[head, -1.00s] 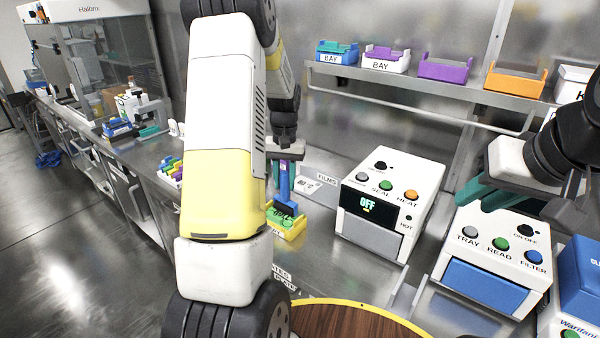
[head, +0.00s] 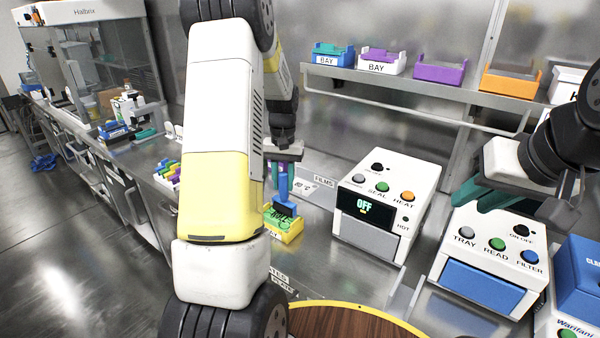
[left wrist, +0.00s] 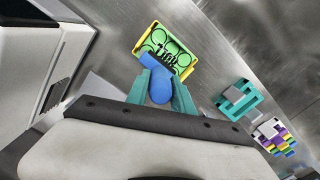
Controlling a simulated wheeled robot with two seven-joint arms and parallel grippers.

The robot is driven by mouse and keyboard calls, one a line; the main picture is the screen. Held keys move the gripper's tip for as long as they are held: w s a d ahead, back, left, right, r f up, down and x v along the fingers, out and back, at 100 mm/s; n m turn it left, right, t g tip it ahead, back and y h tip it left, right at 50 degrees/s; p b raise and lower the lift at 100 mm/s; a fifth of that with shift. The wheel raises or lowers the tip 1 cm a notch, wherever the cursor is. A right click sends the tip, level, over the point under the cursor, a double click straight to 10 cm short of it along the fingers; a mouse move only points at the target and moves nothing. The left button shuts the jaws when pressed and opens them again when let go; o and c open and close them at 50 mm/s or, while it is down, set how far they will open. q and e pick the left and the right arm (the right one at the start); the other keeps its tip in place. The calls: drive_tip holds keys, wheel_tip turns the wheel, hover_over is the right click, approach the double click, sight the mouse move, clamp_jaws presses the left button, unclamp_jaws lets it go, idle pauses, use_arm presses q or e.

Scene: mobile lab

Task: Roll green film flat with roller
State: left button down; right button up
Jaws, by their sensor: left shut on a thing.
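My left gripper (head: 283,160) is shut on the blue handle of the roller (head: 283,186). In the left wrist view its teal fingers (left wrist: 160,84) hold the rounded blue roller handle (left wrist: 160,89) between them. The roller's dark head is over the green film (head: 272,222), at or very near its surface; exact contact is unclear. The film shows round well outlines and lies in a yellow holder (left wrist: 138,50). My left arm hides part of the holder in the head view. My right gripper (head: 480,192) is at the right, above the reader; its finger opening is unclear.
A white heat sealer (head: 405,170) reading OFF stands right of the film. A white reader (head: 500,245) is further right. A shelf (head: 420,93) with coloured bays runs behind. A teal item (left wrist: 238,98) and coloured racks (left wrist: 275,135) lie along the bench.

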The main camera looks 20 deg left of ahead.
use_arm(q)
drive_tip(key=shift+s+a, duration=0.15)
drive_tip(key=shift+s, duration=0.25)
drive_tip(key=shift+s+f, duration=0.1)
drive_tip(key=shift+s, duration=0.05)
drive_tip(key=shift+s, duration=0.15)
drive_tip(key=shift+s+a, duration=0.2)
drive_tip(key=shift+s, duration=0.2)
drive_tip(key=shift+s+a+r, duration=0.2)
drive_tip(key=shift+s+a, duration=0.05)
drive_tip(key=shift+s, duration=0.35)
drive_tip(key=shift+w, duration=0.1)
drive_tip(key=shift+w+d+f, duration=0.1)
drive_tip(key=shift+w+d, duration=0.15)
drive_tip(key=shift+w, duration=0.45)
